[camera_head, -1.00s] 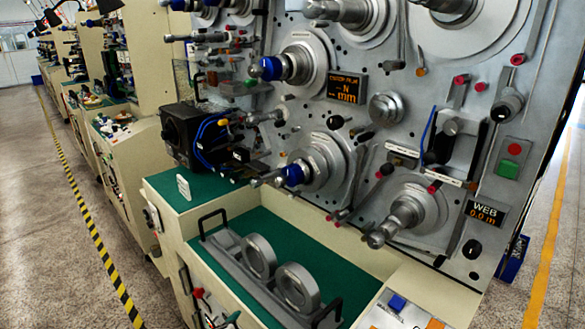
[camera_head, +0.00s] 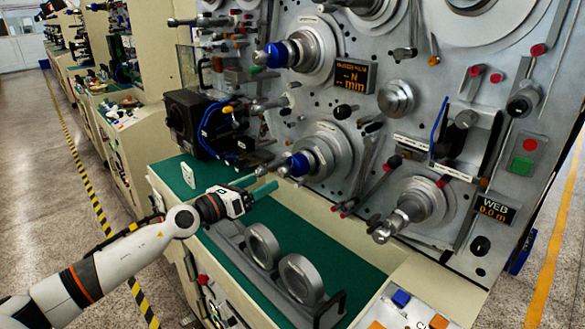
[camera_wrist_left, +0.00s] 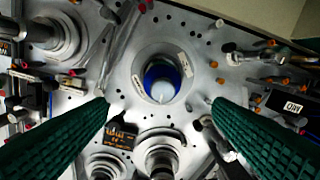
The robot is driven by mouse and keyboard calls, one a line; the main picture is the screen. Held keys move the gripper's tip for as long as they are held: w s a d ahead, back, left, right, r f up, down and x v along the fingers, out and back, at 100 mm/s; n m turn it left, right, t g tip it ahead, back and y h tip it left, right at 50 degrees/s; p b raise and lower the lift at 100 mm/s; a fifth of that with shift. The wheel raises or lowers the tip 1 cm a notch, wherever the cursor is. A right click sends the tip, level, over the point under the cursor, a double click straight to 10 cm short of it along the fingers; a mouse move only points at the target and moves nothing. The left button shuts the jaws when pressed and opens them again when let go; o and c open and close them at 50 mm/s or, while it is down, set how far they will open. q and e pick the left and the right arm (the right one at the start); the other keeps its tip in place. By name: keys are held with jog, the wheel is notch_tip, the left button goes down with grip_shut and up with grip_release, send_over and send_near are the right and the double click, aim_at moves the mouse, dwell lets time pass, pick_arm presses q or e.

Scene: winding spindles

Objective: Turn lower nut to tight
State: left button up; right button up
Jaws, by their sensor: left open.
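The lower nut (camera_head: 298,164) is a blue ring on the lower-left spindle (camera_head: 326,152) of the machine panel. In the left wrist view the blue nut (camera_wrist_left: 161,74) is near the middle, with a pale round spindle tip in front of it. My left gripper (camera_head: 266,182) is open and empty, just left of and below the nut in the head view. Its green ribbed fingers stand to either side of the nut in the wrist view, apart from it. My right gripper is not in view.
An upper spindle with another blue nut (camera_head: 275,55) sits above. A bare spindle (camera_head: 411,210) is to the lower right. A black box with blue cables (camera_head: 196,122) is at the left. A rack with metal rings (camera_head: 262,246) stands on the green shelf below my left gripper.

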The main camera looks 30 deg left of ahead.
aim_at(293, 165)
pick_arm(q)
jog(key=shift+m, duration=0.3)
jog(key=p+x, duration=0.2)
jog(key=x, duration=0.8)
jog(key=shift+w+a+f+p, duration=0.1)
jog(key=shift+w+p, duration=0.3)
jog(key=shift+w, duration=0.05)
jog(key=shift+w+d, duration=0.2)
jog(key=shift+w, duration=0.4)
jog(key=c, duration=1)
